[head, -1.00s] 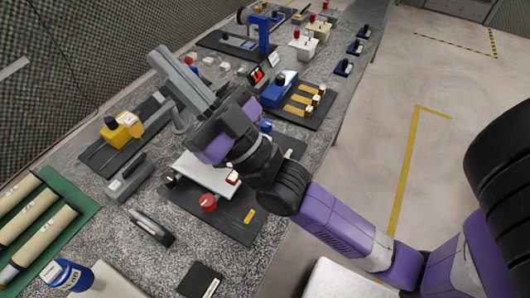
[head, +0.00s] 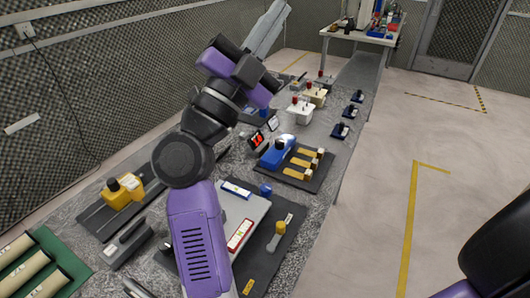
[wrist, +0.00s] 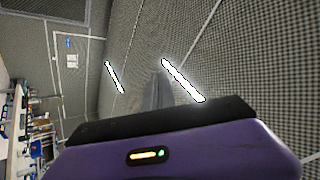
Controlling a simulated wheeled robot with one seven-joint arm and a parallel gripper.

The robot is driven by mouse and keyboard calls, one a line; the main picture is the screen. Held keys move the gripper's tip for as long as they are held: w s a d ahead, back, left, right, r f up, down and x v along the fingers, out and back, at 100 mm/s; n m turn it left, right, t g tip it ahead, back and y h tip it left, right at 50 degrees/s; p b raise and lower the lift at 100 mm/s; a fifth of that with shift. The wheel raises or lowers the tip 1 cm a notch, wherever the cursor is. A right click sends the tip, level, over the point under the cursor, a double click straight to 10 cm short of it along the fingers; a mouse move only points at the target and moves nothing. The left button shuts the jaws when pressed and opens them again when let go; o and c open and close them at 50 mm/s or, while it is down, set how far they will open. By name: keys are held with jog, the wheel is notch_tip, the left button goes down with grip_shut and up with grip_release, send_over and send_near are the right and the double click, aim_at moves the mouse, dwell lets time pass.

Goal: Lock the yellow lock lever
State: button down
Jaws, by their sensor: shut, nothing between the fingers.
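A dark board (head: 291,215) on the near right of the bench carries a pale box (head: 250,208). A short yellow upright piece (head: 279,230) stands at the board's right side, and a blue knob (head: 265,190) stands behind it. I cannot tell for sure whether the yellow piece is the lock lever, or its lock state. My arm covers the board's left part. My gripper (head: 284,8) is raised high, pointing up and away from the board, shut and empty. In the wrist view its grey fingers (wrist: 156,90) show against the wall.
A yellow block with a black knob (head: 125,188) sits on the left. A blue device (head: 278,151) with yellow strips lies beyond the board. White boxes with red knobs (head: 300,110) stand farther back. Open floor (head: 385,190) lies to the right.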

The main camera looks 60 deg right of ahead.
notch_tip(320, 180, down, 18)
jog(key=d+n+y, duration=0.2)
jog(key=n+y, duration=0.2)
jog(key=y, duration=0.7)
jog(key=a+f+n+y, duration=0.2)
jog(key=a+f+n, duration=0.1)
jog(key=f, duration=0.2)
jog(key=w+a+f+n+y, duration=0.1)
jog(key=a+f+n+y, duration=0.2)
jog(key=a+f, duration=0.1)
jog(key=w+a+f+n+t+y, duration=0.1)
jog(key=a+f+n+y, duration=0.1)
jog(key=f, duration=0.5)
jog(key=shift+w+a+n+y, duration=0.2)
jog(key=shift+a+n+y, duration=0.1)
jog(key=shift+a+n, duration=0.8)
jog(key=shift+s+a+f+n+y, duration=0.2)
jog(key=shift+a+n+y, duration=0.1)
jog(key=shift+a+n, duration=0.3)
jog(key=shift+n, duration=0.3)
jog(key=p, duration=0.1)
send_near(276, 236)
jog(key=d+f, duration=0.2)
jog(key=d, duration=0.1)
jog(key=d+f, duration=0.1)
jog(key=shift+s+d+f, duration=0.25)
jog(key=shift+s+d, duration=0.05)
jog(key=shift+d, duration=0.1)
